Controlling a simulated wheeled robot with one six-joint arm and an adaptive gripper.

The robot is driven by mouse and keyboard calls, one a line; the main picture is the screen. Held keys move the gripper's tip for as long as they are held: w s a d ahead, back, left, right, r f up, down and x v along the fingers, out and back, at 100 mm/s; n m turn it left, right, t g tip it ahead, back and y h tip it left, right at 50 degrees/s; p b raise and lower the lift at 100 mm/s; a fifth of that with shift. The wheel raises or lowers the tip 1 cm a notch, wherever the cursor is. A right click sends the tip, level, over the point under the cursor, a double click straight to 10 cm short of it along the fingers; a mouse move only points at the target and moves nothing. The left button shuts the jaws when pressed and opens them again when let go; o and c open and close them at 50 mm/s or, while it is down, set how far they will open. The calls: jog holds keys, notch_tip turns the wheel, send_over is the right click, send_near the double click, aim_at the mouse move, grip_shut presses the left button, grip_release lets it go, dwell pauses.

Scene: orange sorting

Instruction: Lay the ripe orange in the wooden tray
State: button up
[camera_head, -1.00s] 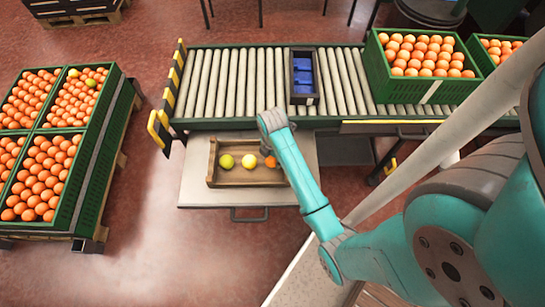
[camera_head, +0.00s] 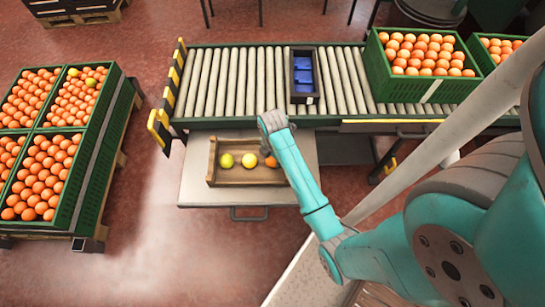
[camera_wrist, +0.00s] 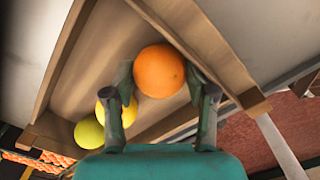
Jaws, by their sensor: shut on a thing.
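The ripe orange (camera_wrist: 160,70) is between the two fingers of my gripper (camera_wrist: 163,82) in the wrist view, inside the wooden tray (camera_wrist: 203,45). In the head view the orange (camera_head: 271,162) shows at the right end of the wooden tray (camera_head: 212,163), partly hidden by my arm. My gripper is shut on it. Two yellow-green fruits lie in the tray to its left, one (camera_head: 226,161) at the left and one (camera_head: 249,160) in the middle. I cannot tell whether the orange touches the tray floor.
The tray stands on a light table (camera_head: 190,190) in front of a roller conveyor (camera_head: 235,85). A dark crate with blue contents (camera_head: 304,99) and a green crate of oranges (camera_head: 374,72) stand on the conveyor. More full crates (camera_head: 93,160) stand at the left.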

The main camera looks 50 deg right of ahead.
jog(key=o, duration=1.3)
jog(key=shift+o, duration=1.2)
jog(key=shift+r, duration=3.95)
